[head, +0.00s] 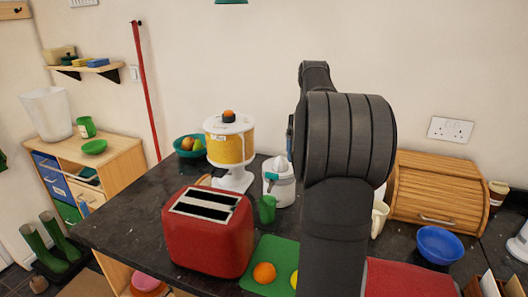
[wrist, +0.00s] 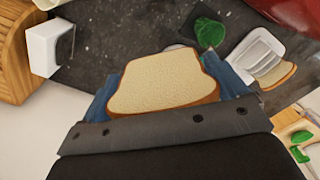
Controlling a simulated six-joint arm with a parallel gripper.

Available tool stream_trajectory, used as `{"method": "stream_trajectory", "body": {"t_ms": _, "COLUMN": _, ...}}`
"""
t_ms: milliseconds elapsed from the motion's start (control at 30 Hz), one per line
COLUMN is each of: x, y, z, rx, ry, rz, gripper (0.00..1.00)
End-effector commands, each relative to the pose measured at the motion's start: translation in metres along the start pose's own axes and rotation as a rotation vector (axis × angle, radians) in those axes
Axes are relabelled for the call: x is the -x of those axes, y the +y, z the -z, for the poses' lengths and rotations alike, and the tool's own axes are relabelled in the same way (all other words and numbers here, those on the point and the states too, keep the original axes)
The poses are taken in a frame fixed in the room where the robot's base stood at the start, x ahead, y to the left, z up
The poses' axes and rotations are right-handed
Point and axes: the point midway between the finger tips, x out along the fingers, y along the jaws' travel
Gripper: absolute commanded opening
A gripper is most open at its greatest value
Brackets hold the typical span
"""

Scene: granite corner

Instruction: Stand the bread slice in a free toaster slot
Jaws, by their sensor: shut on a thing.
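The red toaster (head: 208,245) stands on the dark counter, left of my arm in the head view. Its two long top slots (head: 205,204) look dark and empty. A red edge at the top right of the wrist view (wrist: 292,12) appears to be the toaster. My gripper (wrist: 165,92) is shut on the bread slice (wrist: 163,78), with a blue finger on either side of it. The slice is pale with a brown crust, held above the counter. In the head view my arm hides the slice and nearly all of the gripper.
A green board (head: 265,252) with an orange (head: 264,273) lies right of the toaster. A green cup (head: 267,209), a white juicer (head: 278,186) and a yellow dispenser (head: 230,145) stand behind. A bread box (head: 436,192) and blue bowl (head: 440,244) are at right.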

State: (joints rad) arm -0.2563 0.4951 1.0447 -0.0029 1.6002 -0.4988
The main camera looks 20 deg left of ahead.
Motion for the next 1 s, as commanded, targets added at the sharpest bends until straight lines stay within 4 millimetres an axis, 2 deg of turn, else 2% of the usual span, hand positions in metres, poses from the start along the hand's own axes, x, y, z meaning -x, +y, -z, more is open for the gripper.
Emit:
{"method": "stream_trajectory", "body": {"t_ms": 33, "x": 0.0, "y": 0.015, "z": -0.016, "rx": -0.079, "ry": 0.0, "rz": 0.0, "gripper": 0.69}}
{"method": "stream_trajectory", "body": {"t_ms": 100, "x": -0.004, "y": 0.031, "z": -0.035, "rx": -0.197, "ry": -0.003, "rz": 0.001, "gripper": 0.69}}
{"method": "stream_trajectory", "body": {"t_ms": 200, "x": -0.012, "y": 0.045, "z": -0.056, "rx": -0.358, "ry": -0.003, "rz": 0.001, "gripper": 0.69}}
{"method": "stream_trajectory", "body": {"t_ms": 333, "x": -0.023, "y": 0.047, "z": -0.068, "rx": -0.519, "ry": -0.003, "rz": 0.002, "gripper": 0.69}}
{"method": "stream_trajectory", "body": {"t_ms": 433, "x": -0.03, "y": 0.037, "z": -0.067, "rx": -0.612, "ry": -0.003, "rz": 0.002, "gripper": 0.69}}
{"method": "stream_trajectory", "body": {"t_ms": 667, "x": -0.028, "y": -0.028, "z": -0.038, "rx": -0.707, "ry": -0.003, "rz": 0.004, "gripper": 0.69}}
{"method": "stream_trajectory", "body": {"t_ms": 767, "x": -0.022, "y": -0.064, "z": -0.024, "rx": -0.71, "ry": -0.003, "rz": 0.005, "gripper": 0.69}}
{"method": "stream_trajectory", "body": {"t_ms": 1000, "x": -0.002, "y": -0.162, "z": -0.002, "rx": -0.69, "ry": -0.007, "rz": 0.007, "gripper": 0.69}}
